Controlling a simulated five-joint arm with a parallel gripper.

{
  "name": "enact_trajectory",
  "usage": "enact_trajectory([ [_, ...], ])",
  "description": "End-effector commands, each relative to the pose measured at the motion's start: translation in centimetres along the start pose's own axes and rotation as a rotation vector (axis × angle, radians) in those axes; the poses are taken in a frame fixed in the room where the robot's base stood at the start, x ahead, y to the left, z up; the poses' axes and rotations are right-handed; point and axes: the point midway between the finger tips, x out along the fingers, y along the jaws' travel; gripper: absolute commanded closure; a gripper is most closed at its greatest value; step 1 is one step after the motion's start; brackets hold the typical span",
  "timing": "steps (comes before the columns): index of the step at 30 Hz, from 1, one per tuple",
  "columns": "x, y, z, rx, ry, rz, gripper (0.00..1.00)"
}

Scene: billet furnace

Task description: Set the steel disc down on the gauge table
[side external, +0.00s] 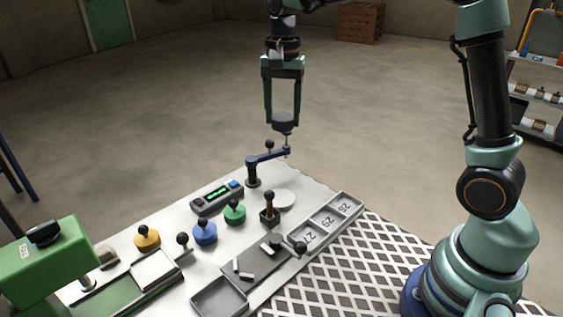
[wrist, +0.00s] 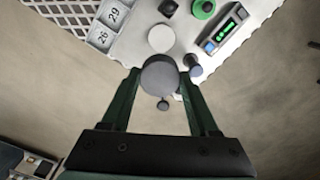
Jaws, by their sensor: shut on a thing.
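My gripper (side external: 284,118) hangs high above the far end of the work table, its two dark green fingers shut on the grey steel disc (side external: 284,123). The disc also shows between the fingertips in the wrist view (wrist: 160,77), its flat face held about level. A pale round plate (side external: 282,198), perhaps the gauge table, lies on the white surface below and also shows in the wrist view (wrist: 161,39). A blue gauge arm (side external: 266,158) on a post stands beside it. Its thin spindle appears just under the disc; I cannot tell whether they touch.
A green-lit readout (side external: 217,197) stands left of the post. A lever with a dark knob (side external: 269,207) stands near the plate. Blue (side external: 205,233), green (side external: 235,212) and yellow (side external: 147,238) knobs stand further left. Numbered trays (side external: 326,222) lie to the right.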

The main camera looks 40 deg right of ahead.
Motion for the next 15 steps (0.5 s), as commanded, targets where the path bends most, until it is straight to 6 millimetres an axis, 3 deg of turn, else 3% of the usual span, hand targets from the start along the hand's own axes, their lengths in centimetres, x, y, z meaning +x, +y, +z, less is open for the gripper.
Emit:
enact_trajectory([
  [5, 2.3, -0.4, 0.6, -0.047, -0.002, 0.003, 1.0],
  [15, 10.5, -0.4, 0.6, -0.043, -0.003, 0.005, 1.0],
])
